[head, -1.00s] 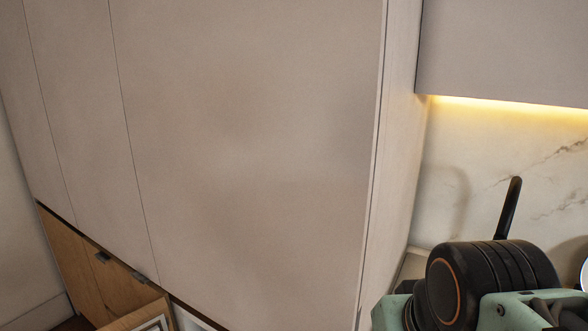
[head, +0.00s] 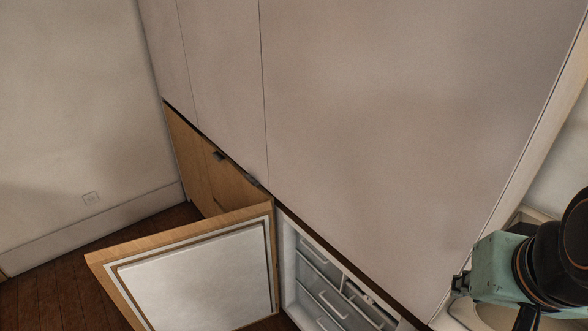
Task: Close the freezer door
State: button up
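The freezer door (head: 198,283) stands wide open in the lower left of the head view. It has a wooden outer edge and a white inner panel, and it swings out from the left side of the freezer opening. The freezer interior (head: 322,283) shows white drawers with handles, cut off by the bottom edge of the picture. Part of my arm shows at the right edge, to the right of the freezer and apart from the door. My gripper's fingers are not in the picture.
Tall pale cabinet doors (head: 390,120) rise above the freezer. Wooden lower cabinets (head: 205,165) with dark handles stand left of it. A bare wall (head: 70,110) with a socket is at the far left. Dark wooden floor (head: 50,285) lies free left of the door.

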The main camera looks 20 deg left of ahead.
aim_at(219, 273)
jog(key=j+z, duration=0.1)
jog(key=j, duration=0.4)
jog(key=k+j+z, duration=0.1)
jog(key=j, duration=0.4)
jog(key=j+z, duration=0.15)
jog(key=j, duration=0.4)
jog(key=k+j+z, duration=0.2)
jog(key=j, duration=0.25)
jog(key=k+j+z, duration=0.15)
jog(key=j, duration=0.3)
jog(key=k+j+z, duration=0.2)
jog(key=j, duration=0.2)
jog(key=k+j+z, duration=0.15)
jog(key=j, duration=0.25)
jog(key=k+j+z, duration=0.35)
jog(key=j, duration=0.25)
jog(key=k+j+z, duration=0.2)
jog(key=j, duration=0.2)
jog(key=k+j+z, duration=0.1)
jog(key=j, duration=0.25)
jog(key=k+j+z, duration=0.15)
jog(key=j, duration=0.2)
jog(key=j+z, duration=0.1)
jog(key=j, duration=0.25)
jog(key=k+j, duration=0.1)
jog(key=j, duration=0.25)
jog(key=z, duration=0.05)
